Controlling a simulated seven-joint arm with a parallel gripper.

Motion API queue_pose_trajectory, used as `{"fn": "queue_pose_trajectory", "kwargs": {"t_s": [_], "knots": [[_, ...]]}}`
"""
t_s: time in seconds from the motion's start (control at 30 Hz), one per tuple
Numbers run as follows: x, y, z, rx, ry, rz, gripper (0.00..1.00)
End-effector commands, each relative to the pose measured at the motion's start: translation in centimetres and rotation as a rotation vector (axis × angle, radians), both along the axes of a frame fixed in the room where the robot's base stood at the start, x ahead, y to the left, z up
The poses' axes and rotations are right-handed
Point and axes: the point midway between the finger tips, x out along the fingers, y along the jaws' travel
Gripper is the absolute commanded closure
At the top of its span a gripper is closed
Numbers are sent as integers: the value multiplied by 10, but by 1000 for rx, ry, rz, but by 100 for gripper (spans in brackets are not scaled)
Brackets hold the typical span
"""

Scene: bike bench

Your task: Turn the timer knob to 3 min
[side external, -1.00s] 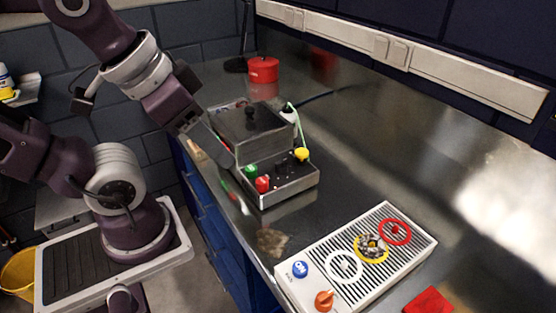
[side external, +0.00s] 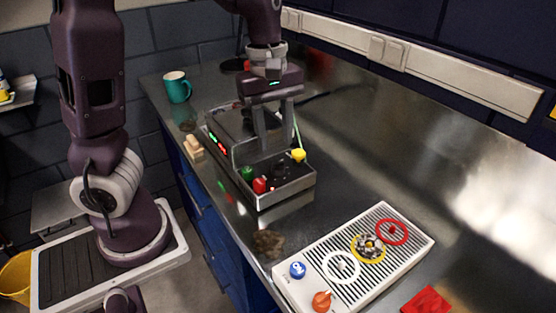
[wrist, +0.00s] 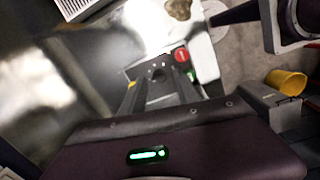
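A grey metal box unit (side external: 288,194) with a dark lid stands on the bench. Its low front panel carries a green knob (side external: 247,174), a red knob (side external: 260,185), a yellow knob (side external: 299,155) and a dark knob (side external: 280,171). No timer marking is readable, so I cannot tell which is the timer knob or its setting. My gripper (side external: 276,147) points down over this panel, its two fingers apart and close to the dark knob; contact cannot be told. In the wrist view, the fingers (wrist: 160,92) reach over the panel, with the red knob (wrist: 181,55) just beyond.
A white slatted panel (side external: 300,253) with coloured rings, a blue button (side external: 297,270) and an orange knob (side external: 322,301) lies at the front. A teal mug (side external: 176,87) and wooden blocks (side external: 193,147) are left of the box. A red block (side external: 427,301) lies front right. The right bench is clear.

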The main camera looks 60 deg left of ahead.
Motion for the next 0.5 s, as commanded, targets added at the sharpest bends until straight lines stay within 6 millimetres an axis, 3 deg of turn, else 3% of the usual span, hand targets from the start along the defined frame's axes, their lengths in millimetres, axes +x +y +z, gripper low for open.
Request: {"fn": "queue_pose_trajectory", "kwargs": {"t_s": [0.13, 0.5], "knots": [[18, 15, -16, 77, 43, 180, 62], [18, 17, -77, 82, 46, 202, 62]]}}
